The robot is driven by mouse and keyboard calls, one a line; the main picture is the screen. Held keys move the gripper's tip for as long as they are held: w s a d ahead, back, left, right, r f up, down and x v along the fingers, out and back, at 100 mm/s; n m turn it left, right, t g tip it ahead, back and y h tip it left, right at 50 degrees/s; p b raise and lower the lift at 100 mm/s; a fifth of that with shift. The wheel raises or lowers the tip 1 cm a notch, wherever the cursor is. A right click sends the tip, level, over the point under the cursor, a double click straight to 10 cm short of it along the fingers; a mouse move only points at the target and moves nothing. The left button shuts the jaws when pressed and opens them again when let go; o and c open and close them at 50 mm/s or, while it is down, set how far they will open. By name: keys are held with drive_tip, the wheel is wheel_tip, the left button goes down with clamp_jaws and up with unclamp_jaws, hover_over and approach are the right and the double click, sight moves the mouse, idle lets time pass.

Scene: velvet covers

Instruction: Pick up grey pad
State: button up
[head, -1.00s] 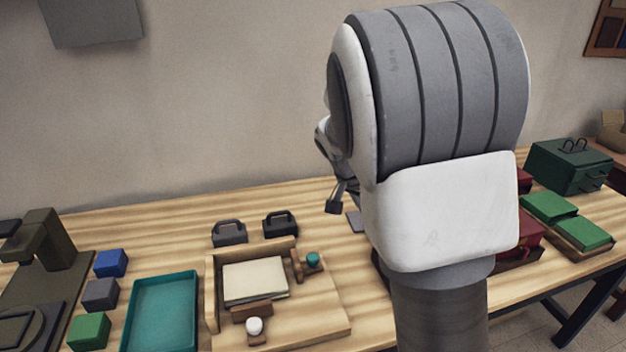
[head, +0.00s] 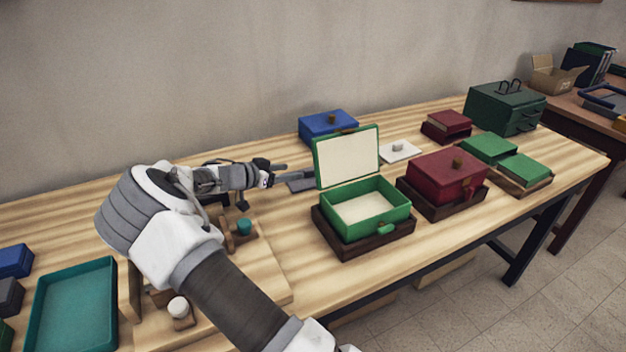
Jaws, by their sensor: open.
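The grey pad (head: 301,186) is a small flat dark grey piece lying on the table, just left of the open green box. My gripper (head: 296,171) is open, with its grey fingers pointing right, over or close beside the pad. The fingers and the raised lid hide part of the pad. I cannot tell whether the fingers touch it.
The green box (head: 378,222) stands with its cream-lined lid (head: 347,157) raised, right beside my fingers. A blue box (head: 328,127) is behind, and a white plate with a knob (head: 401,152) and a red box (head: 447,178) are right. A teal tray (head: 75,308) is at front left.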

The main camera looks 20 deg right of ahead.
sight(309, 170)
drive_tip(key=x, duration=0.7)
drive_tip(key=shift+d, duration=0.15)
clamp_jaws()
